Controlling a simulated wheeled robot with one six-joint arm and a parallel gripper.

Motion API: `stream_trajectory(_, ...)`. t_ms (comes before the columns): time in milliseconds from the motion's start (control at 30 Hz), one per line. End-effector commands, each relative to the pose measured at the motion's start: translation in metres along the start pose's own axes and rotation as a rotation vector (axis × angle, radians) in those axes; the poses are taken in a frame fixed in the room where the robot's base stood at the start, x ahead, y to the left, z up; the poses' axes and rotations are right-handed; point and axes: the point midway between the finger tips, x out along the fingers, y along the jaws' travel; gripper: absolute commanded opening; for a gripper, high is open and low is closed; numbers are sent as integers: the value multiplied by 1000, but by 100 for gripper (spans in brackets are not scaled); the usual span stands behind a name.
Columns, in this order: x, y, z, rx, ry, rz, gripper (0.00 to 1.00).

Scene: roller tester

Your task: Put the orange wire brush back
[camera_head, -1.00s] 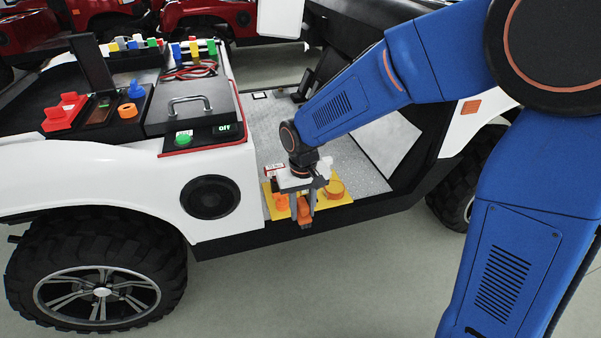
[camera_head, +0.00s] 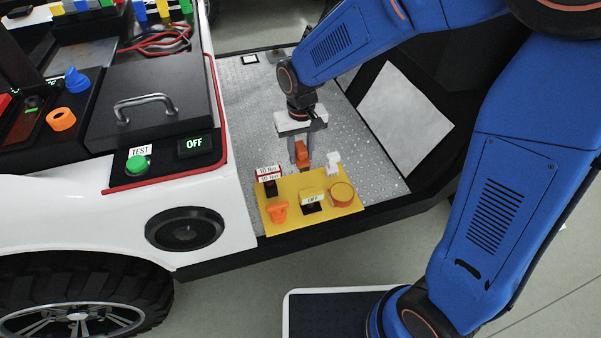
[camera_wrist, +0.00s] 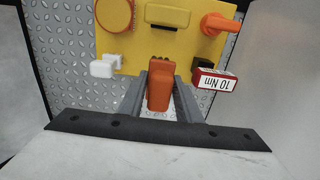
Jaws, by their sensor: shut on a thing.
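The orange wire brush (camera_head: 302,156) is between the fingers of my gripper (camera_head: 301,152), which is shut on it. In the wrist view the brush's orange body (camera_wrist: 160,90) shows between the two grey fingers (camera_wrist: 161,98). Its far end lies close to the yellow board in that view; I cannot tell whether it touches. In the head view my gripper is just behind the back edge of the yellow board (camera_head: 290,225), above the grey tread-plate floor. Bristles are not clearly visible.
A red-and-white 10 Nm block (camera_head: 268,174) and a white piece (camera_head: 333,162) stand near the brush.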

Motion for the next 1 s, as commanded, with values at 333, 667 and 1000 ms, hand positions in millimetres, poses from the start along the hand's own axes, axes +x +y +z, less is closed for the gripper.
stream_trajectory(333, 53, 0, 1, 0, -2, 1, 7)
stream_trajectory(667, 80, 0, 1, 0, -3, 1, 7)
stream_trajectory(1000, 96, 0, 1, 0, 0, 0, 7)
